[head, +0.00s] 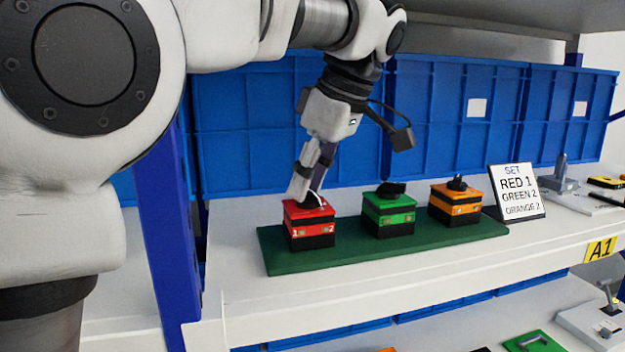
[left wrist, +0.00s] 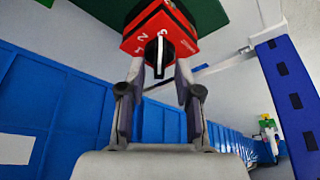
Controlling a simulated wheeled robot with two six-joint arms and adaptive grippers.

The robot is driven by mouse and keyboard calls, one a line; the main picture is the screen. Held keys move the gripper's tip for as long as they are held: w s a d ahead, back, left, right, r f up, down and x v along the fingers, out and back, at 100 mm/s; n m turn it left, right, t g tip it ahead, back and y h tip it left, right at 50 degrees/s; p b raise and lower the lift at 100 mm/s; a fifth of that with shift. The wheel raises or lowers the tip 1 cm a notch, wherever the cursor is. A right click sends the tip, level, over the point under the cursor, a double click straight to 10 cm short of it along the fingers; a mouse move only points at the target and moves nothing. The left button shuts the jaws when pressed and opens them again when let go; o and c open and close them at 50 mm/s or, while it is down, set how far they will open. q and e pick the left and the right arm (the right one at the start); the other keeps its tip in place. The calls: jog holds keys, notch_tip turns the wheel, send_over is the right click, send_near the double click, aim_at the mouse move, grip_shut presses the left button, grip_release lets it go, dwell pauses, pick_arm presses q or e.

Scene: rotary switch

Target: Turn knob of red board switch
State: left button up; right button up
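The red board switch (head: 309,225) is a red and black box at the left end of a green board (head: 270,252), marked 1 and 2 on its front. Its black knob (left wrist: 160,52) with a white line shows in the left wrist view. My left gripper (head: 308,196) points down over the red switch. In the left wrist view, the two fingertips (left wrist: 159,68) stand apart on either side of the knob, with gaps visible. In the head view the fingers partly hide the knob. My right gripper is not in view.
A green switch (head: 389,215) and an orange switch (head: 455,205) stand to the right on the same board. A sign (head: 517,192) reads SET, RED 1, GREEN 2, ORANGE 2. Blue crates (head: 430,110) line the back of the white shelf. A blue post (head: 165,230) stands left.

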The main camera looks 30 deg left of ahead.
pick_arm(q)
grip_shut()
jog(key=shift+r+n+p, duration=0.15)
jog(key=shift+n+p, duration=0.15)
jog(key=shift+p, duration=0.45)
jog(key=n+p, duration=0.2)
jog(key=p, duration=0.1)
jog(key=n+g+p, duration=0.1)
jog(key=p, duration=0.2)
jog(key=shift+r+n+g+h, duration=0.1)
jog(key=shift+n+g+h, duration=0.2)
jog(key=shift+n, duration=0.1)
jog(key=shift+f+n+g+p, duration=0.3)
jog(key=shift+n+g+p, duration=0.1)
jog(key=shift+n+p, duration=0.55)
